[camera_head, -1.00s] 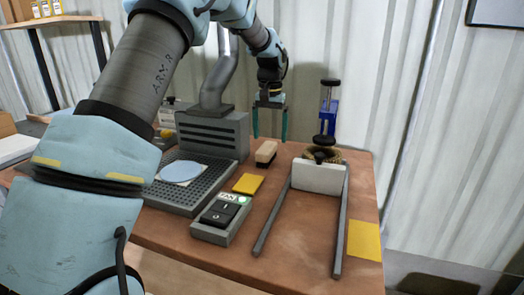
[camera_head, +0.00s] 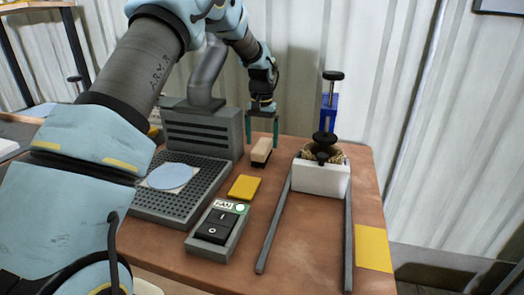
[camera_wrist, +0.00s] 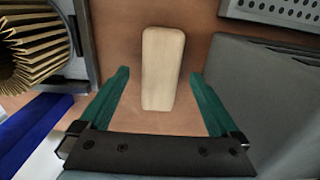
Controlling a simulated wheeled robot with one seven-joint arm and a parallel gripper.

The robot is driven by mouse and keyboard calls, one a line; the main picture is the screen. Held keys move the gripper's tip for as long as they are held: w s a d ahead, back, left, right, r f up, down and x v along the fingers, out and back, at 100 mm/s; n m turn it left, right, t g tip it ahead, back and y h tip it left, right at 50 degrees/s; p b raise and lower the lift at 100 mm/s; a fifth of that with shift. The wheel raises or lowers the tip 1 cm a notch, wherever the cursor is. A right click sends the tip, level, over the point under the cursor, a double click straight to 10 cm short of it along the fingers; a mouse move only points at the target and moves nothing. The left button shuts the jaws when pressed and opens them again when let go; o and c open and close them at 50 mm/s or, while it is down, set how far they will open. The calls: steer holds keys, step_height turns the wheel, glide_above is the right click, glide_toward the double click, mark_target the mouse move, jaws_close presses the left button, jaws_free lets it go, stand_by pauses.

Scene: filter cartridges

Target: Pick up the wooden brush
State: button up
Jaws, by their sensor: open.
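The wooden brush (camera_head: 261,151) lies on the brown table, between the grey fan unit and the rail fixture. In the wrist view its pale wooden back (camera_wrist: 162,68) lies lengthwise, ahead of and between the two green fingers. My gripper (camera_head: 262,140) is open and points down just above the brush. In the wrist view, my gripper (camera_wrist: 162,75) has one finger on each side of the brush's near end, with a gap on both sides. Nothing is between the fingers' grip surfaces that touches them. The brush's bristles are mostly hidden underneath.
The grey fan unit (camera_head: 205,132) with its perforated plate stands left of the brush. A fixture with a white block (camera_head: 321,180), pleated filter and blue clamp (camera_head: 329,108) stands right. A yellow pad (camera_head: 244,187) and a switch box (camera_head: 218,228) lie in front.

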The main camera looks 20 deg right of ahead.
mark_target(262, 145)
step_height(262, 145, down, 4)
steer(key=shift+w+f+p, duration=0.1)
steer(key=shift+w+p, duration=0.05)
steer(key=shift+p, duration=0.6)
steer(key=shift+c, duration=0.3)
jaws_close()
